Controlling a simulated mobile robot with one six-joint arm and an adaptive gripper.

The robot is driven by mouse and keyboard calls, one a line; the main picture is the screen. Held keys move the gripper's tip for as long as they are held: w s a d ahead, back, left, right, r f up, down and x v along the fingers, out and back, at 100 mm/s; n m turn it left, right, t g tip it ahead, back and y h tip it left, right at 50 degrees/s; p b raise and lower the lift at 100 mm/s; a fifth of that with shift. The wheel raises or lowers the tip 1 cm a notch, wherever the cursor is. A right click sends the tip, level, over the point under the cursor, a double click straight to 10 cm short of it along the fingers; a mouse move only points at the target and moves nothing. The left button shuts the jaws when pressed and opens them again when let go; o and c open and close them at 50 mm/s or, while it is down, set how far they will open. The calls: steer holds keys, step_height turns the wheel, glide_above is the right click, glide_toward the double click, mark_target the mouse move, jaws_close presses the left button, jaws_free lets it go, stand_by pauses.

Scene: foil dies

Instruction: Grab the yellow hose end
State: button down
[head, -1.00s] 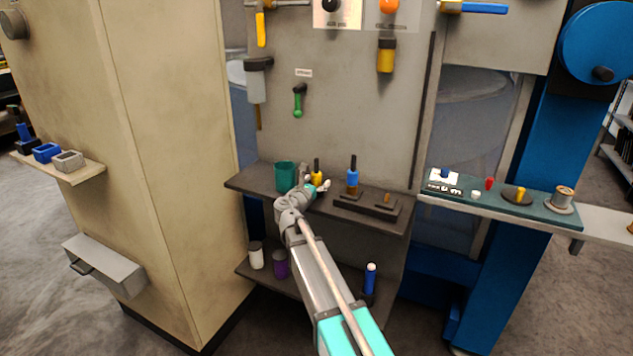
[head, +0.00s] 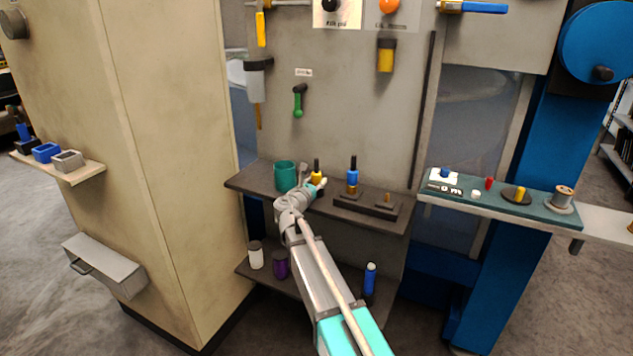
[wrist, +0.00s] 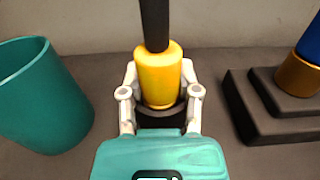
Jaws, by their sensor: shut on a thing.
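The yellow hose end (wrist: 158,76) stands upright on the shelf with a black hose rising from its top. In the wrist view my gripper (wrist: 160,95) has one finger on each side of it and is shut on its lower part, just above a dark ring at its base. In the head view the yellow hose end (head: 316,178) shows just beyond my gripper (head: 314,187), which partly hides it.
A teal cup (wrist: 42,98) stands close on the left. On the right, a blue hose end (head: 352,178) stands on a dark stepped block (head: 368,206). A grey panel rises behind the shelf (head: 250,184). Several bottles stand on the lower shelf.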

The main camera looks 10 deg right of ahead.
mark_target(315, 173)
steer(key=shift+r, duration=0.2)
step_height(315, 173, up, 3)
steer(key=p, duration=0.3)
steer(key=s+r+p, duration=0.9)
steer(key=s+p, duration=0.1)
steer(key=s, duration=0.4)
steer(key=shift+r, duration=0.35)
